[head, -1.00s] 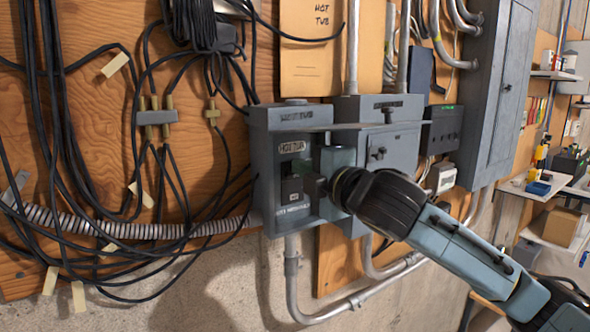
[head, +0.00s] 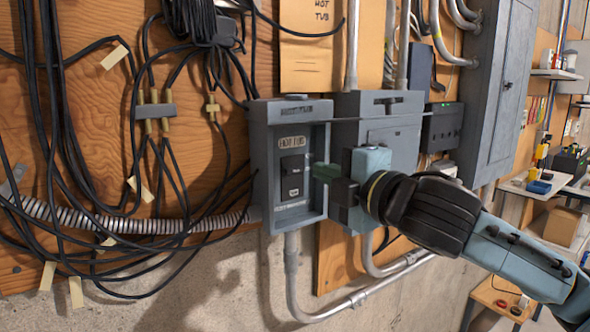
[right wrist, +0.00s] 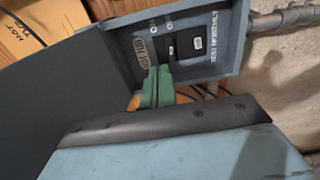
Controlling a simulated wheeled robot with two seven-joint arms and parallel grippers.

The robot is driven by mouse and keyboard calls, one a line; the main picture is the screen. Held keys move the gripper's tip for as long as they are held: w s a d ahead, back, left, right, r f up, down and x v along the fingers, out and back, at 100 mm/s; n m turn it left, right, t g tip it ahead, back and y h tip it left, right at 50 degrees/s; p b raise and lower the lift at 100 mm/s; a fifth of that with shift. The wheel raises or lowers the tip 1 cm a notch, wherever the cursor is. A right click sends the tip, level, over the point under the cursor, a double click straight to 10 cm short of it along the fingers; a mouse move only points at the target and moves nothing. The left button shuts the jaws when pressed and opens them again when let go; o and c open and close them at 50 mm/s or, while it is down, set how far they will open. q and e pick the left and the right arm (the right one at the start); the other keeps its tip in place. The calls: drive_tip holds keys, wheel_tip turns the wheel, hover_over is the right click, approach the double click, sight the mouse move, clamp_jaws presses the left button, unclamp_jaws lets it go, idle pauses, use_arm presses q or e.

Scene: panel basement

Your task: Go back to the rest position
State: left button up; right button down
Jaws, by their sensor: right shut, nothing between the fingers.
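My right gripper (head: 322,172) is shut and empty, with its green fingertips at the right edge of the open grey HOT TUB box (head: 262,165). The black switch (head: 292,176) inside the box lies left of the fingertips, with a clear gap in the head view. In the right wrist view the shut green fingers (right wrist: 152,88) overlap the lower edge of the box (right wrist: 228,62), and its switch panel shows beyond them. I cannot tell whether they touch the box. My left gripper is not in view.
A second grey box (head: 405,135) stands behind my wrist, with a tall grey panel (head: 490,95) further right. Black cables (head: 70,150) hang at the left. Conduit (head: 330,312) runs below. A cluttered shelf and bench (head: 540,185) stand at the far right.

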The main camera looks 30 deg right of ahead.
drive_tip(key=shift+s, duration=0.3)
